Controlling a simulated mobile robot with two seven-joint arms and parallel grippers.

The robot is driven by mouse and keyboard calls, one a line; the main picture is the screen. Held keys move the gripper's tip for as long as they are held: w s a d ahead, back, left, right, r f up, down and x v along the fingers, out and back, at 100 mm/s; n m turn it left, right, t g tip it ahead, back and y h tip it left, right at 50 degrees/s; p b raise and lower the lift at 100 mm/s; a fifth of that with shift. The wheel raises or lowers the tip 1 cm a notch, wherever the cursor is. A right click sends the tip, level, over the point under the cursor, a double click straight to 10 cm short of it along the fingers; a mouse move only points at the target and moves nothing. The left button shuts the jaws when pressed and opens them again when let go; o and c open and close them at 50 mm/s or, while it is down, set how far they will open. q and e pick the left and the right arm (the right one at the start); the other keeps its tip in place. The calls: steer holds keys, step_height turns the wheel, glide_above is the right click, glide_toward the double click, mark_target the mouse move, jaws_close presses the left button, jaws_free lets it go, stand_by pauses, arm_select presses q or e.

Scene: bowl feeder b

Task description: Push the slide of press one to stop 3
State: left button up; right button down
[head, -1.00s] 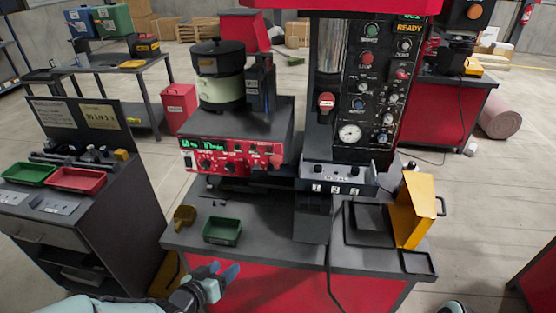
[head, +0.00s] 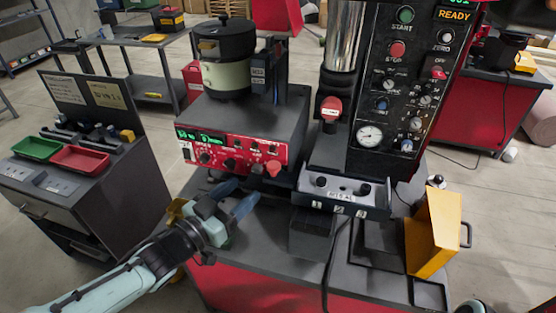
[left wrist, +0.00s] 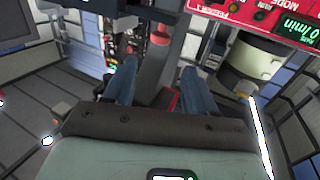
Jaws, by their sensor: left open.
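Press one (head: 345,130) is a black and red machine with a READY display and a button panel. Its front ledge (head: 345,192) carries dark knobs and the marks 1, 2, 3 along its lower edge. A dark block (head: 312,235) sits below the marks, toward the 1 and 2 side. I cannot tell for sure which part is the slide or at which stop it stands. My left gripper (head: 236,195) is open and empty, left of the ledge and below the red feeder panel, apart from the block. Its blue fingers show spread in the left wrist view (left wrist: 158,88). My right gripper is not seen.
The bowl feeder (head: 225,75) with its red control panel (head: 240,155) stands left of the press. A yellow guard (head: 434,235) stands at the right of the bench. A black cable (head: 330,265) hangs in front. A side cabinet with green and red trays (head: 80,158) is at left.

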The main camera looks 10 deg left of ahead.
mark_target(274, 164)
arm_select(q)
steer(key=p+x, duration=0.1)
steer(key=x, duration=1.1)
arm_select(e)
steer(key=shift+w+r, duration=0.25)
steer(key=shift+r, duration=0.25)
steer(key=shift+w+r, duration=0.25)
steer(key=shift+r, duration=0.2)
arm_select(q)
steer(key=shift+s, duration=0.1)
steer(key=c, duration=0.9)
steer(key=shift+r, duration=0.1)
jaws_close()
